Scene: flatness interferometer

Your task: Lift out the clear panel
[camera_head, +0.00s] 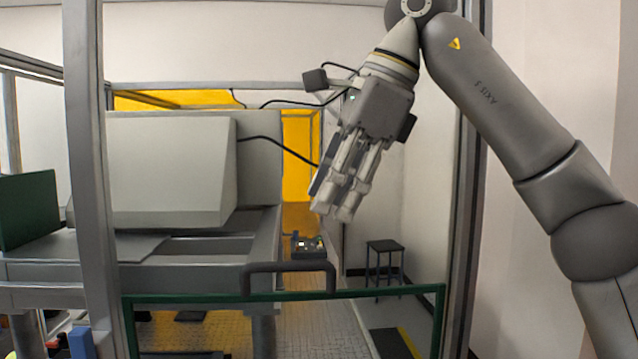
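The clear panel (284,296) stands low in the middle of the head view. It is see-through, with a green frame and a dark grey bar handle (290,267) on its top edge. The floor shows through it, and its lower part is cut off by the picture's bottom edge. My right gripper (336,211) hangs above and a little to the right of the handle, fingers pointing down, apart from it. Its two fingers look close together, but the angle does not show whether they are open or shut. It holds nothing that I can see. My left gripper is not in view.
Grey metal posts (92,180) flank the panel left and right. Behind it at left is a large pale machine housing (165,170) on a grey bench. A small control box (308,247) shows beyond the handle.

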